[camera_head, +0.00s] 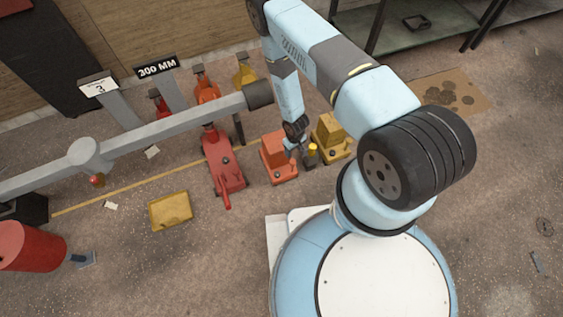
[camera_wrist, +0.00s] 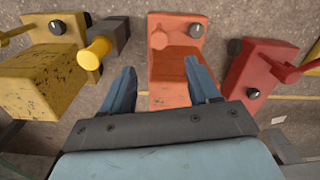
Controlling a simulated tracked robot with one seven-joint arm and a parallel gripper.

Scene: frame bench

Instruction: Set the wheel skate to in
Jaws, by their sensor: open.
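I cannot tell for sure which unit is the wheel skate. An orange block-shaped unit (camera_head: 277,160) and a yellow block-shaped unit (camera_head: 331,138) stand side by side on the floor. The yellow unit has a round yellow knob (camera_wrist: 95,52) on a dark mount at its side, and a dial (camera_wrist: 57,27). The orange unit (camera_wrist: 178,60) has a dark dial (camera_wrist: 196,30). My gripper (camera_wrist: 160,72) is open and empty, its fingers spread over the orange unit; contact is unclear. In the head view my gripper (camera_head: 298,152) points down between the two units.
A red floor jack (camera_head: 224,165) stands left of the orange unit, also at the right of the wrist view (camera_wrist: 262,75). A grey beam (camera_head: 170,130) crosses the left side. A yellow tray (camera_head: 170,211) and red cylinder (camera_head: 30,246) lie left. Floor at lower right is mostly clear.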

